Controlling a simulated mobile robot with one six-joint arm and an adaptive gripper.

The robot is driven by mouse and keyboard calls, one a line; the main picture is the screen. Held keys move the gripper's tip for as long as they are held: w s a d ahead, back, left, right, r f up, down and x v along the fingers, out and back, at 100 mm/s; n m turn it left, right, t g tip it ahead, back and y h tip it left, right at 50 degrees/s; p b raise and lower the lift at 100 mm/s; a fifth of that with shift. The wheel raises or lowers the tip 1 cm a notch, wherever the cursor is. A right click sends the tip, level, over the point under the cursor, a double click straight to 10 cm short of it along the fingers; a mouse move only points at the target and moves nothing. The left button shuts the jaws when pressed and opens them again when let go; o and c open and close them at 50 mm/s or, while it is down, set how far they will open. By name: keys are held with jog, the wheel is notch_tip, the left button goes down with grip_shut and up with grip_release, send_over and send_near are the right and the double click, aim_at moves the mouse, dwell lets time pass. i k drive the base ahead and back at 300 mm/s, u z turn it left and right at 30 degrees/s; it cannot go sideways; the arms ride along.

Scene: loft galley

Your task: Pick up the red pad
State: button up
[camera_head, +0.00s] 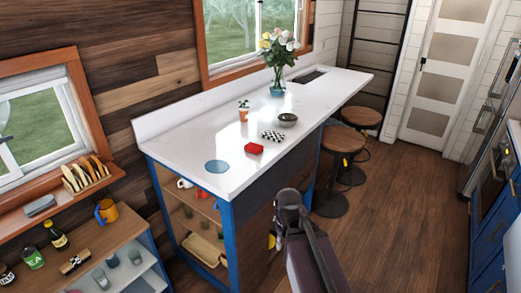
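The red pad (253,149) is a small, flat red block lying on the white countertop (190,140), near its front edge. A black-and-white checkered item (273,136) lies just behind it to the right, slightly apart. My dark arm rises from the bottom centre, in front of the counter and to the right of the pad. The fingers of my gripper cannot be made out, and nothing of mine touches the pad.
On the counter stand a blue round disc (217,167), an orange-and-white cup (243,111), a grey bowl (288,120) and a flower vase (277,82). Two stools (343,140) are at right. A low shelf (100,245) with bottles is at left. The wooden floor at right is clear.

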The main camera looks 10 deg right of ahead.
aim_at(256, 149)
jog(key=u, duration=0.05)
jog(key=i, duration=1)
jog(key=z, duration=0.05)
